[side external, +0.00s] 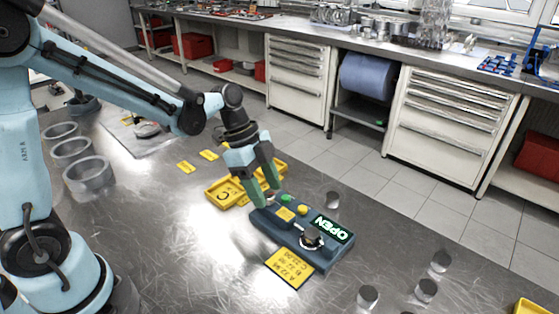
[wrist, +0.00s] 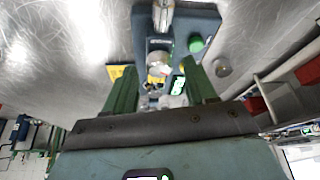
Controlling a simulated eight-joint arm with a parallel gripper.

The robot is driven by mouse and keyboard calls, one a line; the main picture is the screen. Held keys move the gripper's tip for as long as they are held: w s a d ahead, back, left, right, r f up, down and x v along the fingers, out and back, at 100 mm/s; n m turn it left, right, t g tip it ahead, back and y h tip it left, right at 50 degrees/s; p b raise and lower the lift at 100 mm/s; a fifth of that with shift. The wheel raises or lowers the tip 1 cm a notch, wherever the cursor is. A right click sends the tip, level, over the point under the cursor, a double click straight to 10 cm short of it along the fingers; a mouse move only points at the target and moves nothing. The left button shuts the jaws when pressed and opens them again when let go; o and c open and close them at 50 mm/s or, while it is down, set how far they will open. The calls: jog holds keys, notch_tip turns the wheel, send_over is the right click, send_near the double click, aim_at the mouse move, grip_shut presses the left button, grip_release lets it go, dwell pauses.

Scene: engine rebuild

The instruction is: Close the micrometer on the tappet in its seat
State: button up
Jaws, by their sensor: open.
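The micrometer is a dark blue-grey bench unit (side external: 290,238) on the steel table. Its lit display (side external: 332,229) reads OPEN. It carries a dark round knob (side external: 312,238), a green button (side external: 288,198) and a yellow button (side external: 303,210). My gripper (side external: 268,196) is open, pointing down at the unit's far-left end. In the wrist view my two green fingers (wrist: 159,66) stand apart on either side of a silvery round part (wrist: 158,62). I cannot tell whether that part is the tappet in its seat. No grip on anything shows.
Yellow trays (side external: 228,192) lie behind my gripper. A yellow label card (side external: 289,267) lies before the unit. Loose metal cylinders stand on the table, one close behind the unit (side external: 332,199), others at front right (side external: 426,290). Large grey rings (side external: 88,174) stand at left.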

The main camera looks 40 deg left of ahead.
jog(key=shift+d+f, duration=0.15)
jog(key=shift+f, duration=0.2)
grip_shut()
